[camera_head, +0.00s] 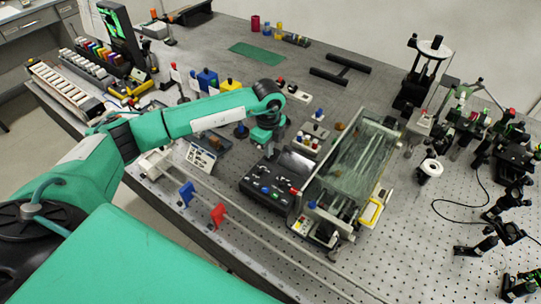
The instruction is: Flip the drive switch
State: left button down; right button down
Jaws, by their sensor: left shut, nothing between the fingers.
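My left gripper (270,155) is small and dark in the head view, below my green wrist. It is shut and empty, pointing down near the back edge of a black control box (254,194). The box carries several coloured buttons or knobs, blue, green and red, on its top. I cannot tell whether the fingertips touch anything there. The drive switch cannot be told apart at this size. My right gripper is not in view.
A clear-covered instrument (352,165) stands close to the right of the control box. Small boxes with coloured knobs stand behind it. Red (218,216) and blue (187,193) pieces sit on a rail at the front left. Optical mounts crowd the right side.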

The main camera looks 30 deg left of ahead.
pick_arm(q)
jog(key=shift+f+b, duration=0.6)
jog(key=shift+f, duration=0.25)
jog(key=shift+r, duration=0.1)
dwell(0.3)
jog(key=shift+r+p, duration=2.1)
jog(key=shift+r, duration=1.35)
